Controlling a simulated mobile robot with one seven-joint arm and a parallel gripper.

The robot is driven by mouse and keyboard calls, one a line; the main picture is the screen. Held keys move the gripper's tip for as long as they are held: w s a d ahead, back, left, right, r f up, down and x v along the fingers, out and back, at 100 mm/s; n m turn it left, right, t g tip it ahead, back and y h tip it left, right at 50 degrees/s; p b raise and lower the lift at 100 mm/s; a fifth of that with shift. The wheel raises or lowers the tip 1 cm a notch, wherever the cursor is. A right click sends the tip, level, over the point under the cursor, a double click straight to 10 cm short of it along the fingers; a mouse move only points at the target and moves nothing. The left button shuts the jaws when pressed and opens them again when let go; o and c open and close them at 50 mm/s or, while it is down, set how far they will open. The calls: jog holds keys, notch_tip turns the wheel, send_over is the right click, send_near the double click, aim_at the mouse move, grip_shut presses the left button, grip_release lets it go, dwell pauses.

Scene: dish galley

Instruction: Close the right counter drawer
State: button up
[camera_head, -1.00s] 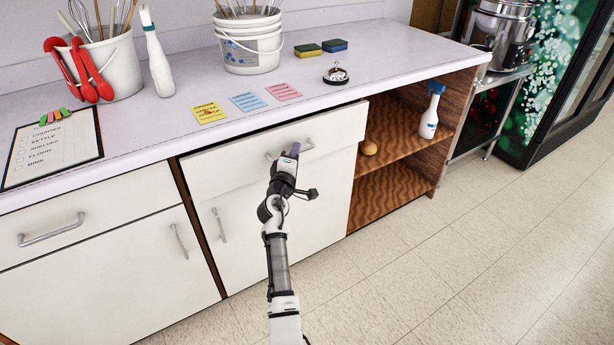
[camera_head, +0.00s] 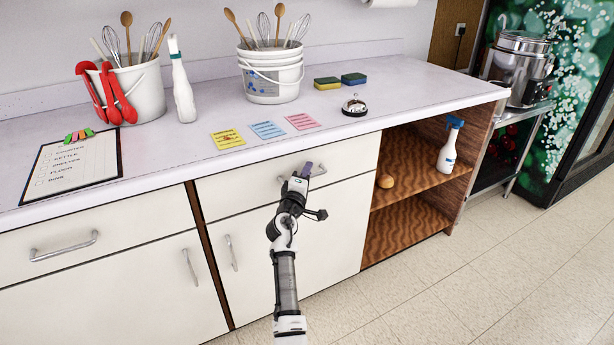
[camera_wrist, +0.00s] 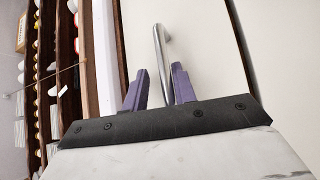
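The right counter drawer (camera_head: 235,187) is a white front with a silver bar handle (camera_head: 319,170), under the counter's right part. In the head view its front sits close under the countertop, about in line with the cabinet door below; no clear gap shows. A gap shows beside the left finger; the right finger is very close to the bar, and touching cannot be told.
The left drawer (camera_head: 130,232) and the cabinet doors are shut. Buckets of utensils, notes and a bell (camera_head: 354,105) stand on the counter. The floor at right is clear.

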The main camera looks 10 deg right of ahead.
jog(key=shift+f, duration=0.5)
jog(key=shift+a, duration=0.1)
jog(key=shift+s+a+f, duration=0.1)
jog(key=shift+s+f, duration=0.1)
jog(key=r+b+v, duration=0.1)
jog(key=v, duration=1.2)
jog(key=shift+s, duration=0.15)
